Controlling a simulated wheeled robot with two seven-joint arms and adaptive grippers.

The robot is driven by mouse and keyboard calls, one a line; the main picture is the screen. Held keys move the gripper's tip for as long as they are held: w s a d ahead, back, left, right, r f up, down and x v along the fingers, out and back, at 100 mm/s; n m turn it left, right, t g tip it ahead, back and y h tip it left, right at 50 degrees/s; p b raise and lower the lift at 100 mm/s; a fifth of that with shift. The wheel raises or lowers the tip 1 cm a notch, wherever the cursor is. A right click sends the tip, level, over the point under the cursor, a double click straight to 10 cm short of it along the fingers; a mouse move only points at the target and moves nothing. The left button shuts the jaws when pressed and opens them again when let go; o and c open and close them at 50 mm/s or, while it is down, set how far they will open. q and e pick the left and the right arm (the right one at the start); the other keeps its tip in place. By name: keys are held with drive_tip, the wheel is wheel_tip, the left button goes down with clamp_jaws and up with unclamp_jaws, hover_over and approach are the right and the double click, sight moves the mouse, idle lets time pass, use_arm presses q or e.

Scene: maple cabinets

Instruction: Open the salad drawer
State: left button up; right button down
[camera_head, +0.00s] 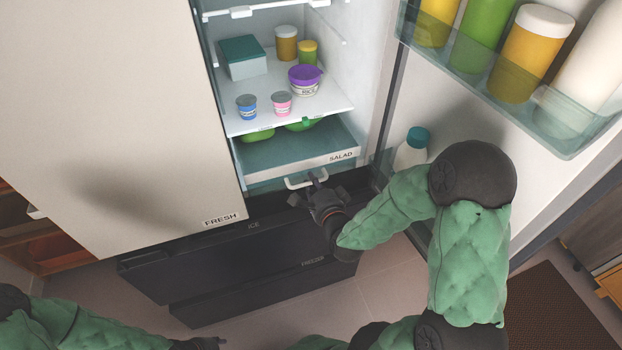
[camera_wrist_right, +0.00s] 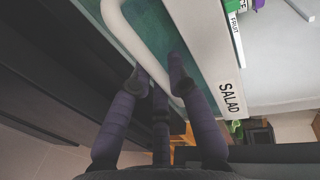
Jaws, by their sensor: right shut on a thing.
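The salad drawer (camera_head: 342,157) is the low teal see-through drawer in the fridge, with a white front strip marked SALAD. The strip also shows in the right wrist view (camera_wrist_right: 205,50). Its white bar handle (camera_head: 292,183) is on the front; it crosses the upper left of the right wrist view (camera_wrist_right: 125,35). My right gripper (camera_head: 318,184) is shut on the handle, with its dark fingers around the bar in the wrist view (camera_wrist_right: 158,82). Green items show inside the drawer. My left gripper (camera_head: 205,343) is partly in view at the bottom edge, away from the fridge; its fingers are unclear.
A shelf (camera_head: 240,122) above the drawer holds a teal box (camera_head: 243,58), a purple-lidded tub (camera_head: 303,80) and small cups. The open fridge door (camera_head: 470,120) with bottles stands right. A closed door (camera_head: 110,110) is left. Dark freezer drawers (camera_head: 220,265) lie below.

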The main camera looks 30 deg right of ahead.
drive_tip(key=c, duration=1.2)
unclamp_jaws()
drive_tip(key=shift+o, duration=0.2)
drive_tip(key=v, duration=1.2)
